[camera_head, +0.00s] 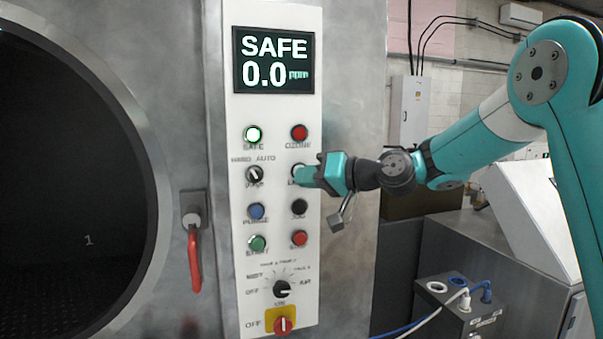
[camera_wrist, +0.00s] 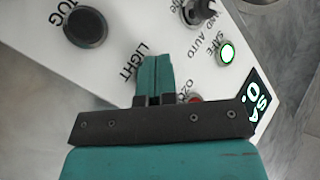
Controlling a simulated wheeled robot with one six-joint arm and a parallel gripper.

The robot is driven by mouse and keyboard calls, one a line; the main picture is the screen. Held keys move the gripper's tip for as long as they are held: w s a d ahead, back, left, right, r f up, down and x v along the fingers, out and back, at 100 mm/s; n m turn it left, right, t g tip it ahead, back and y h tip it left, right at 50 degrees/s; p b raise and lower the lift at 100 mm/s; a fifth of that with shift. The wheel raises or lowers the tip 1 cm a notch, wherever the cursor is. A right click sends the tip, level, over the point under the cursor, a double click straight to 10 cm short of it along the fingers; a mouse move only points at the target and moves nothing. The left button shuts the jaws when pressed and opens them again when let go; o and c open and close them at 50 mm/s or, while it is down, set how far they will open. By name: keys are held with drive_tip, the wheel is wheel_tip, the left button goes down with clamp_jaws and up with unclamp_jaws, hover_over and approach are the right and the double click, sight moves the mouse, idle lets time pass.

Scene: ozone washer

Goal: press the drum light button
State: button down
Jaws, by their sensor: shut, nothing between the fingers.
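The control panel (camera_head: 278,110) is a white upright strip on the metal washer. My gripper (camera_head: 301,176) is shut and empty, its teal fingertips at the light button's place in the right column, below the red ozone lamp (camera_head: 299,132). A sliver of the light button (camera_head: 298,167) shows just above the fingers. In the wrist view, my shut fingers (camera_wrist: 157,58) lie beside the LIGHT label (camera_wrist: 138,62) and cover the button itself. I cannot tell whether the fingertips touch or press it.
A black jog button (camera_head: 299,207) sits just below the gripper, with a red stop button (camera_head: 299,238) under it. A black selector (camera_head: 255,174) is to the left. The display (camera_head: 273,60) reads SAFE 0.0. A red door handle (camera_head: 194,258) hangs left of the panel.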

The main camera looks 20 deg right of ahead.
drive_tip(key=shift+s+b, duration=0.7)
drive_tip(key=shift+s, duration=0.25)
drive_tip(key=s+b, duration=0.3)
drive_tip(key=s, duration=0.3)
drive_tip(key=s+a+f+n+g+h+b, duration=0.1)
drive_tip(key=s+a+f+n+g+h, duration=0.1)
drive_tip(key=s+a+f+g, duration=0.35)
drive_tip(key=s+a+f+n+g+h+b, duration=0.1)
drive_tip(key=s+a+f+g, duration=0.1)
drive_tip(key=s+f, duration=0.55)
drive_tip(key=s+d+f+n+g+h+b, duration=0.1)
drive_tip(key=s+d+f+n+g+h, duration=0.1)
drive_tip(key=s+f, duration=0.5)
drive_tip(key=s+g+h, duration=0.1)
drive_tip(key=s, duration=0.5)
drive_tip(key=shift+h+b, duration=0.3)
drive_tip(key=shift+h, duration=0.1)
